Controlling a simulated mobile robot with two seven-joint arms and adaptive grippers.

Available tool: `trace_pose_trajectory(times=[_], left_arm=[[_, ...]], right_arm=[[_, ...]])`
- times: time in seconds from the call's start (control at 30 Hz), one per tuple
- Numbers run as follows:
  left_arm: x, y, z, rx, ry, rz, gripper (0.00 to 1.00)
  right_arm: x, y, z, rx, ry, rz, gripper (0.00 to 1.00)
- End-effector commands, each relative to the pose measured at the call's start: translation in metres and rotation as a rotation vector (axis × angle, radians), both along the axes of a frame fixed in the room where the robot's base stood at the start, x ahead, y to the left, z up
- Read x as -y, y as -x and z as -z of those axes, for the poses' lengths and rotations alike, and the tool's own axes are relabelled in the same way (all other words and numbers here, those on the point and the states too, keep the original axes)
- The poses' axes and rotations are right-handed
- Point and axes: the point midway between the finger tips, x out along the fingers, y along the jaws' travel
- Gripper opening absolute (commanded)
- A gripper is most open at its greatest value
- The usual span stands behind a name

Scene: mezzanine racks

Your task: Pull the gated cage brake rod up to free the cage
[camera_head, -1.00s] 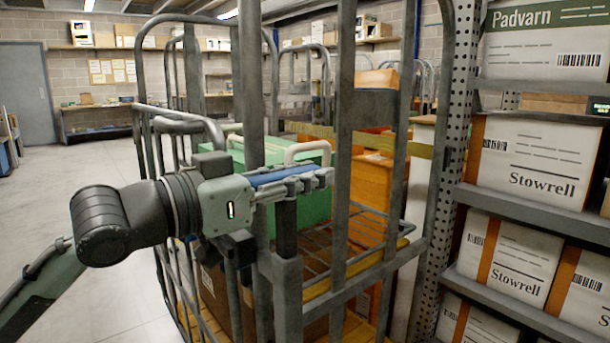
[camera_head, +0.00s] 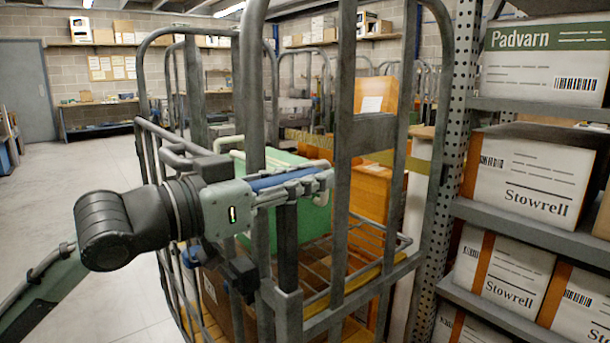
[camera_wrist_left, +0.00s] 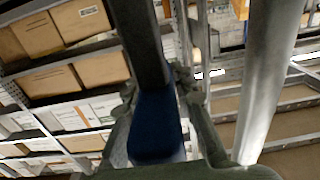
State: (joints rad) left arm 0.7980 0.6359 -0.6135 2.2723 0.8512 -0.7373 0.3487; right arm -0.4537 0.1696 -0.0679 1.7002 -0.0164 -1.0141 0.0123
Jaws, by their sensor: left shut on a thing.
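The cage (camera_head: 345,130) is a grey tubular steel frame on the floor, filling the middle of the head view. Its brake rod (camera_head: 287,240) is a dark upright bar standing out of a grey sleeve (camera_head: 289,312) on the near corner. A blue grip (camera_head: 270,181) tops the rod and also shows in the left wrist view (camera_wrist_left: 155,125). My left gripper (camera_head: 305,184) is shut around this blue grip, fingers pointing right; the fingers partly hide it. The rod's lower end is hidden in the sleeve. My right gripper is out of view.
A green crate (camera_head: 305,220) and orange boxes (camera_head: 372,190) are inside the cage. A rack upright (camera_head: 455,140) and shelves of Stowrell boxes (camera_head: 530,180) stand close on the right. Open floor (camera_head: 105,190) lies to the left.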

Motion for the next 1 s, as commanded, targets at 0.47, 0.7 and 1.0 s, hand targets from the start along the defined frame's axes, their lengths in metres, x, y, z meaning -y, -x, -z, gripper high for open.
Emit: trace_pose_trajectory(times=[0.47, 0.7, 1.0], left_arm=[[-0.002, -0.001, -0.009, 0.014, 0.011, -0.003, 0.44], [-0.001, 0.0, -0.005, 0.009, 0.007, -0.002, 0.47], [-0.021, 0.013, -0.003, 0.007, 0.002, -0.005, 0.47]], right_arm=[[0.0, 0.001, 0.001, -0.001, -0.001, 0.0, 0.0], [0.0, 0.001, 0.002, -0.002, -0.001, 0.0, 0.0], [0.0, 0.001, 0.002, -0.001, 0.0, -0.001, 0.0]])
